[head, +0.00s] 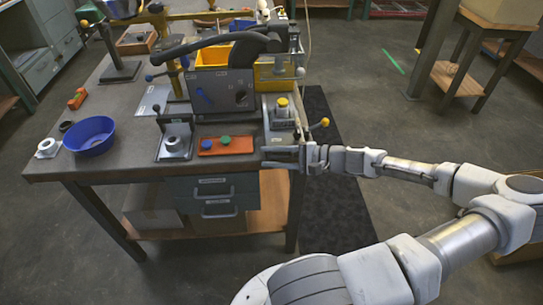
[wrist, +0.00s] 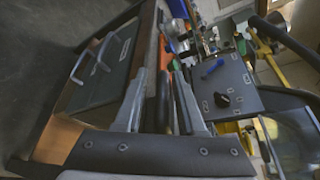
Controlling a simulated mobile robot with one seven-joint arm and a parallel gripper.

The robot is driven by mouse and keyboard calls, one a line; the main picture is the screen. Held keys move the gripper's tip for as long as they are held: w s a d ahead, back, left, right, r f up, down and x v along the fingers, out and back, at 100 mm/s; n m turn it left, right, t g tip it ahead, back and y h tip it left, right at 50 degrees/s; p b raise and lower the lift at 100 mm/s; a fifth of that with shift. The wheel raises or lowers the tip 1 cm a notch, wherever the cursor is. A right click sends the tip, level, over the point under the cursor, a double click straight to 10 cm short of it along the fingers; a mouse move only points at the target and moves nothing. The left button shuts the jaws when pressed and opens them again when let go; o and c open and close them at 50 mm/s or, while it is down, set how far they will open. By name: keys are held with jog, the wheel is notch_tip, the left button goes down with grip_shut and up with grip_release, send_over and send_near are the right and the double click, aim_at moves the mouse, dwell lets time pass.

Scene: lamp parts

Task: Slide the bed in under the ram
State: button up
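A dark base plate carrying a grey round block (head: 175,145) lies at the table's front middle, left of the orange tray; it looks like the bed, but I cannot be sure. A yellow column (head: 172,68) with ball-ended levers rises behind it; I cannot make out the ram itself. My gripper (head: 268,157) is at the table's front right edge, right of the orange tray. In the wrist view my gripper (wrist: 162,75) has its fingers spread, with a dark bar-like shape (wrist: 164,100) showing between them. I cannot tell whether they touch it.
An orange tray (head: 238,145) with blue and green pieces lies just left of my gripper. A grey control box (head: 222,92) stands behind it. A blue bowl (head: 90,136) is at the left. Drawers (head: 213,190) sit below the table's front edge. The floor at the right has free room.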

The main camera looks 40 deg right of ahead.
jog(key=shift+o, duration=0.5)
jog(key=shift+r, duration=0.1)
jog(key=shift+s+d+r, duration=0.1)
jog(key=shift+s+d, duration=0.15)
jog(key=shift+d, duration=0.05)
jog(key=p+v, duration=0.1)
jog(key=v, duration=1.5)
jog(key=shift+s+d, duration=0.2)
jog(key=shift+s, duration=0.05)
